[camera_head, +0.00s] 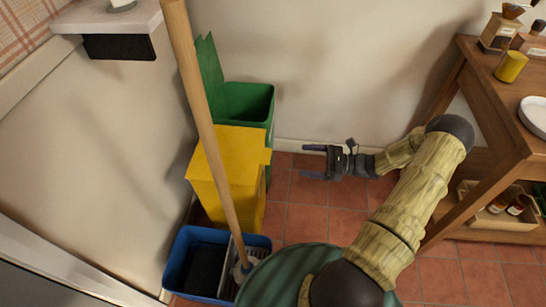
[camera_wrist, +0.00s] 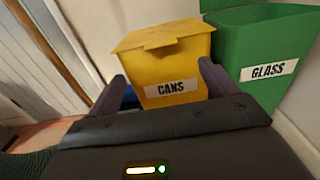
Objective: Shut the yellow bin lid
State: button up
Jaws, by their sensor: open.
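The yellow bin (camera_head: 245,205) stands between a green bin and a blue bin along the wall. Its "CANS" label faces me in the wrist view (camera_wrist: 172,88). Its yellow lid (camera_head: 235,152) lies down over the top and covers the opening; in the wrist view the lid (camera_wrist: 165,35) looks flat on the rim, though I cannot tell whether a small gap is left. My gripper (camera_head: 310,162) is open and empty, to the right of the yellow bin and apart from it. Its fingers point toward the bin.
The green bin (camera_head: 247,103) behind has its lid (camera_head: 209,70) standing open. A wooden table (camera_head: 470,110) stands right. Tiled floor beside my gripper is clear.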

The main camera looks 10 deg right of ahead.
jog(key=b+x, duration=0.2)
jog(key=x, duration=1)
jog(key=shift+a+b, duration=0.2)
jog(key=shift+b, duration=0.1)
jog(key=shift+c, duration=0.4)
jog(key=shift+w, duration=0.15)
jog(key=c, duration=1.1)
jog(key=shift+d, duration=0.25)
jog(key=shift+c, duration=1)
jog(key=shift+a+r, duration=0.1)
jog(key=shift+r, duration=0.15)
